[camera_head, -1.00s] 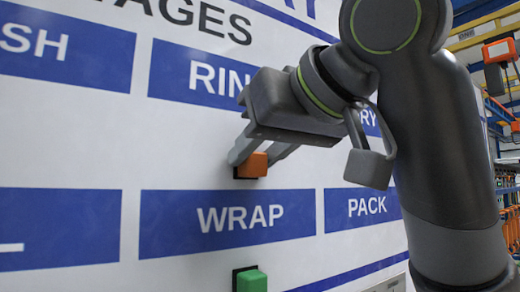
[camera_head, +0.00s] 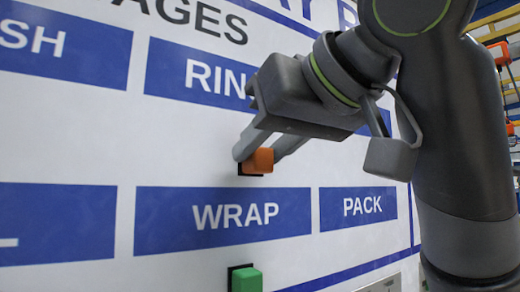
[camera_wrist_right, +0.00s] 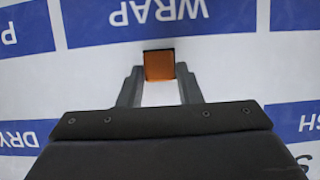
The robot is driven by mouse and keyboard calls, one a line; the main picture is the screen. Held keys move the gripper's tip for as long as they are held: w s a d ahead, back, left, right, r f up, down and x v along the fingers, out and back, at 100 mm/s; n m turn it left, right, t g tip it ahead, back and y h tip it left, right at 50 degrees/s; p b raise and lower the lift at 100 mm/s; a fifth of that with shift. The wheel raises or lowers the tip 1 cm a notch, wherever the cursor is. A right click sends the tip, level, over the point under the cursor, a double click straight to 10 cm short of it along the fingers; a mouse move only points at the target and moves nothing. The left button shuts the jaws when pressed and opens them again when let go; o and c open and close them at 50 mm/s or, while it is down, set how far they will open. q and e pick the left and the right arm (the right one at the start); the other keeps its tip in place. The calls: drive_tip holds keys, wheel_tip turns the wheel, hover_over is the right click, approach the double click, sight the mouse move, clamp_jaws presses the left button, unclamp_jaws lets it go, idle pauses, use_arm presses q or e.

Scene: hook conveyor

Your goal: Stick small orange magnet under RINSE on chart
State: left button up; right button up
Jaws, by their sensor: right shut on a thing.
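The small orange magnet (camera_head: 259,161) is a block with a black edge behind it, below the RINSE panel (camera_head: 205,74) and above the WRAP panel (camera_head: 222,217) in the head view. My right gripper (camera_head: 260,158) is shut on it, one finger on each side. In the right wrist view the magnet (camera_wrist_right: 159,65) sits between the fingertips, near the WRAP label. I cannot tell whether the magnet touches the chart. My right gripper covers the end of the word RINSE and most of the panel right of it. My left gripper is not in view.
A green magnet (camera_head: 246,280) with a black backing is on the chart below WRAP. The PACK panel (camera_head: 359,206) is to the right. The white chart (camera_head: 80,155) between the panel rows is bare on the left. Shelving stands beyond its right edge.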

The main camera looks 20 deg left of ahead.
sight(263, 165)
drive_tip(key=shift+s+d+b, duration=0.8)
drive_tip(key=shift+d+b, duration=0.15)
drive_tip(key=shift+d, duration=0.1)
drive_tip(key=shift+s+d+f+b, duration=0.1)
drive_tip(key=shift+s+d+b, duration=0.5)
drive_tip(key=shift+b, duration=0.4)
drive_tip(key=shift+s+d, duration=0.15)
drive_tip(key=shift+d, duration=0.1)
